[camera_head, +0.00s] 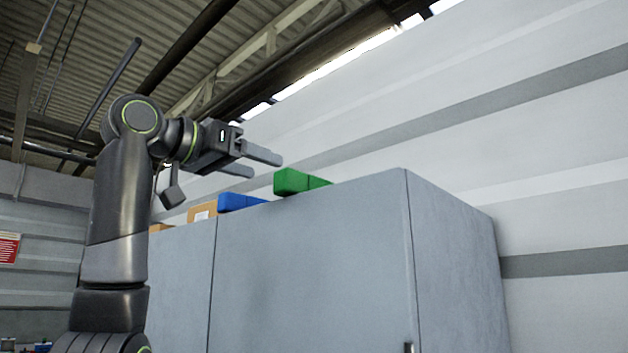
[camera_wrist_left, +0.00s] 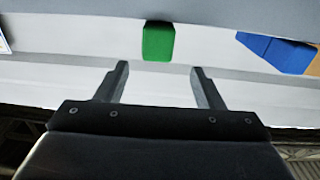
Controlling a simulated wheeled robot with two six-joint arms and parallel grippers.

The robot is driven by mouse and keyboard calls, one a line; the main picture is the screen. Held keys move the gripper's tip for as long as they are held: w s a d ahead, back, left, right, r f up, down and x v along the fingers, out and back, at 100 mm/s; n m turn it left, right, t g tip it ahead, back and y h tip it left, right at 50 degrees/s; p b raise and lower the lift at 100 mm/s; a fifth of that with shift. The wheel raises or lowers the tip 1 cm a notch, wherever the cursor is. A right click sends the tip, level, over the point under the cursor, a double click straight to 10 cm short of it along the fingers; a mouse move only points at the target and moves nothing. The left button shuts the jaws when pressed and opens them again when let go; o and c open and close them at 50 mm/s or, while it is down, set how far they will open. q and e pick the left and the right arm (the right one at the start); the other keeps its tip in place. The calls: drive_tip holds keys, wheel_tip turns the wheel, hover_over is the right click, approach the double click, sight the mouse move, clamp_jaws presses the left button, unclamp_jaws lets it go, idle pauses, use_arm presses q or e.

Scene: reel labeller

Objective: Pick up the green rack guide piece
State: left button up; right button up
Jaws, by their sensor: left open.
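The green rack guide piece (camera_head: 300,182) lies on top of the grey cabinet, near its front edge. My left gripper (camera_head: 262,165) is open and empty, to the left of the green piece and a little higher, with its fingers pointing right. In the left wrist view the green piece (camera_wrist_left: 158,41) is beyond the fingertips, roughly centred between the two fingers (camera_wrist_left: 158,80), with a gap between. My right gripper is in neither view.
A blue piece (camera_head: 240,202) sits left of the green one on the cabinet (camera_head: 310,270); it also shows in the left wrist view (camera_wrist_left: 276,52). A cardboard box (camera_head: 202,212) stands farther left. A pale wall (camera_head: 560,190) rises behind the cabinet.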

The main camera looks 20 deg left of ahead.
sight(293, 174)
use_arm(q)
drive_tip(key=p+x, duration=0.1)
drive_tip(key=x, duration=0.2)
drive_tip(key=shift+w+d, duration=0.1)
drive_tip(key=shift+w, duration=0.1)
drive_tip(key=shift+w+d+r+p, duration=0.1)
drive_tip(key=shift+w+d+p, duration=0.05)
drive_tip(key=shift+w+p, duration=0.2)
drive_tip(key=p+x, duration=0.3)
drive_tip(key=shift+w+d, duration=0.3)
drive_tip(key=shift+w, duration=0.05)
drive_tip(key=shift+w+d, duration=0.2)
drive_tip(key=shift+w, duration=0.2)
drive_tip(key=shift+s+a, duration=0.1)
drive_tip(key=shift+s, duration=0.05)
drive_tip(key=shift+c, duration=0.5)
drive_tip(key=c, duration=1)
drive_tip(key=shift+c, duration=0.5)
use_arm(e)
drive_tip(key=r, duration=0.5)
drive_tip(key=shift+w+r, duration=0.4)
